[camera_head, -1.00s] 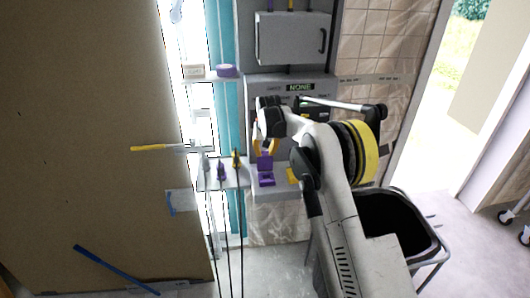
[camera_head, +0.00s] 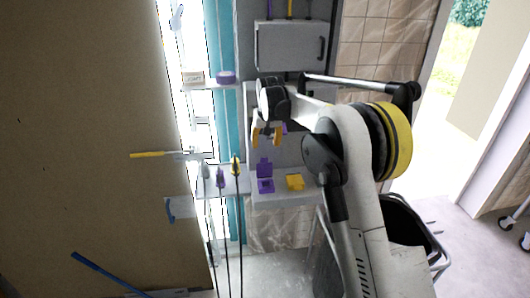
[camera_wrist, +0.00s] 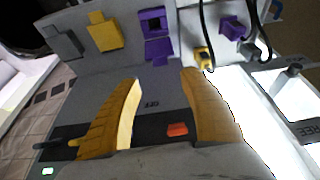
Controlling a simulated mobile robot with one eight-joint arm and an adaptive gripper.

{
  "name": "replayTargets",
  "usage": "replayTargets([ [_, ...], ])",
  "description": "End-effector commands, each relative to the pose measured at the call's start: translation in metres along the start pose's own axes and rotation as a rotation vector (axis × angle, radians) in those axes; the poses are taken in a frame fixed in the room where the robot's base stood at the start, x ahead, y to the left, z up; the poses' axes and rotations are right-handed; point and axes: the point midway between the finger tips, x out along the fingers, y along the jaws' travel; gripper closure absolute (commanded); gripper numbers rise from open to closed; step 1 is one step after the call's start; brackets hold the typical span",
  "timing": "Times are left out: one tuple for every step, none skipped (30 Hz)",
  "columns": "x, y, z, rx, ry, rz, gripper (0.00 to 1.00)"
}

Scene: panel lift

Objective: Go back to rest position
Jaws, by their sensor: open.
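My gripper (camera_head: 267,137) is open and empty, with its two orange fingers spread apart. In the head view it hangs in front of the grey panel, above the purple holder (camera_head: 265,178) and the yellow holder (camera_head: 295,182) on the grey ledge. The wrist view shows both fingers (camera_wrist: 160,105) apart, with nothing between them but the grey surface and a dark strip with a red-orange button (camera_wrist: 177,129) and the letters "OFF". The purple holder (camera_wrist: 155,30) and the yellow holder (camera_wrist: 104,32) lie beyond the fingertips, not touched.
Hanging cables with purple and yellow ends (camera_head: 221,178) stand left of the ledge. A grey cabinet (camera_head: 290,46) is above. A black bin (camera_head: 412,222) stands at the lower right beside my arm. A large brown board (camera_head: 80,130) fills the left. Floor shows at the right.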

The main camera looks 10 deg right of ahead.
Motion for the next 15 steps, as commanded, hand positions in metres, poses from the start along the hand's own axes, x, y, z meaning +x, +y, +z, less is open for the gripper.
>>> replayTargets([
  [-0.007,0.0,0.0,0.0,0.0,0.0,0.5],
  [-0.01,0.0,0.0,0.0,0.0,0.0,0.5],
  [-0.014,0.0,0.0,0.0,0.0,0.0,0.5],
  [-0.016,0.0,0.0,0.0,0.0,0.0,0.5],
  [-0.017,0.0,0.0,0.0,0.0,0.0,0.5],
  [-0.019,0.0,0.0,0.0,0.0,0.0,0.5],
  [-0.019,0.0,0.0,0.0,0.0,0.0,0.5],
  [-0.02,0.0,0.0,0.0,0.0,0.0,0.5],
  [-0.02,0.0,0.0,0.0,0.0,0.0,0.5],
  [-0.02,0.0,0.0,0.0,0.0,0.0,0.5],
  [-0.02,0.0,0.0,0.0,0.0,0.0,0.5],
  [-0.019,0.0,0.0,0.0,0.0,0.0,0.5],
  [-0.019,0.0,0.0,0.0,0.0,0.0,0.5],
  [-0.019,0.0,0.0,0.0,0.0,0.0,0.5],
  [-0.02,0.0,0.0,0.0,0.0,0.0,0.5],
])
